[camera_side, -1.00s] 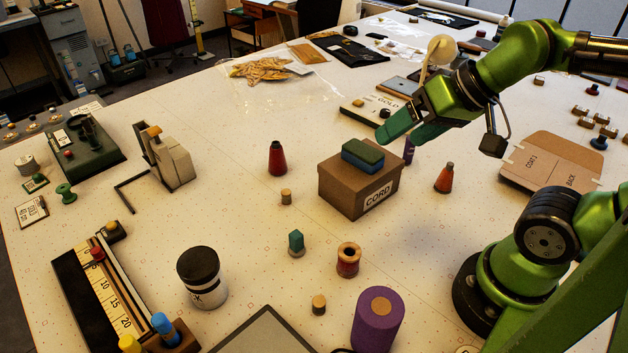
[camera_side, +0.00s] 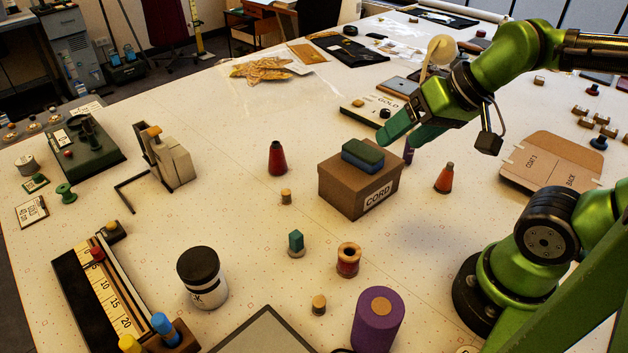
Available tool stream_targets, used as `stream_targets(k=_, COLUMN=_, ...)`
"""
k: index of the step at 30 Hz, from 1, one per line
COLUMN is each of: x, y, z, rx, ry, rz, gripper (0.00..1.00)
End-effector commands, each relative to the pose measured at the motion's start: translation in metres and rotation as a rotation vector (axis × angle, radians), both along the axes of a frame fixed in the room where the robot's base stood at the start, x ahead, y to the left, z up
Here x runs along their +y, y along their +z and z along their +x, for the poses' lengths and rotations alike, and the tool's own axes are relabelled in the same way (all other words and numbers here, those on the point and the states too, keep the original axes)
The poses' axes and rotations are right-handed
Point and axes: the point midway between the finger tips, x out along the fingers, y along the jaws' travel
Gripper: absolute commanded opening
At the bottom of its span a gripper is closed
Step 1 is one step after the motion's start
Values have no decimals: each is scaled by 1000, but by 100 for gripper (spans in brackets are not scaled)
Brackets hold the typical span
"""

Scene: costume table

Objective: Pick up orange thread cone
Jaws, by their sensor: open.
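An orange thread cone (camera_side: 444,178) with a dark top stands upright on the table, right of the cardboard CORD box and left of my arm's base. My gripper (camera_side: 396,134) is open, with green fingers, held above the table behind and right of the box. It is above and left of the cone, apart from it, and nothing shows between the fingers.
The CORD box (camera_side: 358,187) carries a green and blue block (camera_side: 362,155). A purple cone (camera_side: 408,152) is partly hidden below my gripper. A red cone (camera_side: 277,159), a copper spool (camera_side: 348,259) and a brown card (camera_side: 552,162) stand or lie around.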

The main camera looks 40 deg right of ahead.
Motion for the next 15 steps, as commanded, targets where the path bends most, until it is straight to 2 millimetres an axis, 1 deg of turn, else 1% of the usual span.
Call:
stream_targets(k=2, x=-15, y=-7, z=10, rx=54, ry=-48, rz=27, gripper=72)
stream_targets(k=5, x=-47, y=-18, z=23, rx=177, ry=-284, rz=145, gripper=72)
stream_targets(k=6, x=-61, y=-23, z=26, rx=230, ry=-412, rz=202, gripper=72)
stream_targets(k=8, x=-81, y=-30, z=29, rx=299, ry=-606, rz=280, gripper=72)
stream_targets(k=9, x=-94, y=-34, z=30, rx=340, ry=-741, rz=328, gripper=72)
stream_targets(k=11, x=-113, y=-40, z=31, rx=395, ry=-950, rz=397, gripper=72)
stream_targets(k=12, x=-126, y=-45, z=30, rx=428, ry=-1093, rz=438, gripper=72)
stream_targets(k=14, x=-144, y=-50, z=28, rx=467, ry=-1312, rz=497, gripper=72)
stream_targets(k=15, x=-156, y=-53, z=26, rx=485, ry=-1461, rz=533, gripper=72)
